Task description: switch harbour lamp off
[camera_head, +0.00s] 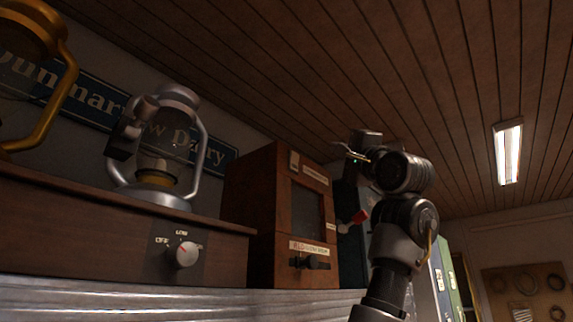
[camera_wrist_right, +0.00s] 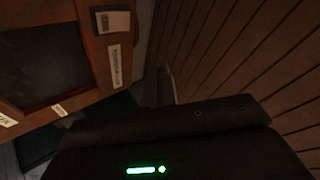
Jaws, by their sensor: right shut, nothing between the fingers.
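A silver lantern (camera_head: 157,150) stands on a brown wooden counter unit (camera_head: 90,235) at the left; I cannot read a name on it. A pale round knob (camera_head: 184,255) below it has OFF and LOW marks, and its red mark points roughly up toward LOW. A brass lantern (camera_head: 50,110) is cut off at the left edge. My right gripper (camera_head: 343,152) is shut and empty, raised beside the upper right of a wooden box and apart from the knob. It also shows in the right wrist view (camera_wrist_right: 166,88). My left gripper is not in view.
The wooden box (camera_head: 262,200) has a dark window and a small black control (camera_head: 312,263) under a partly readable "RED" label. A blue sign (camera_head: 90,100) hangs behind the lanterns. Open space lies under the plank ceiling.

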